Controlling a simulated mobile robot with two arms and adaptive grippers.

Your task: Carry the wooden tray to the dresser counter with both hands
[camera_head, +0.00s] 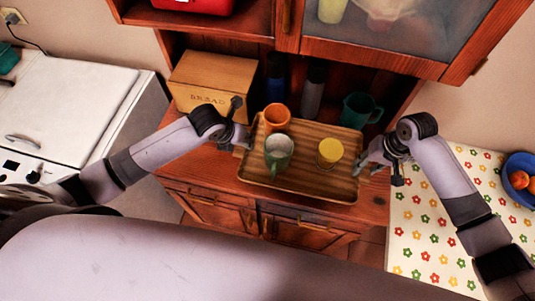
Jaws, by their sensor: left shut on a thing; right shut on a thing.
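The wooden tray (305,186) is at the dresser counter (205,165), in the middle of the head view. It looks level; I cannot tell whether it rests on the counter or hangs just above it. My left gripper (238,143) is shut on the tray's left side. My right gripper (364,160) is shut on the tray's right side. The fingertips are small and partly hidden.
A bread box (212,80), dark bottles (313,90) and a teal mug (360,110) stand behind the tray. The upper cabinet (385,50) overhangs the back. A white stove (65,105) is left. A flowered table (440,240) with a blue fruit bowl (518,168) is right.

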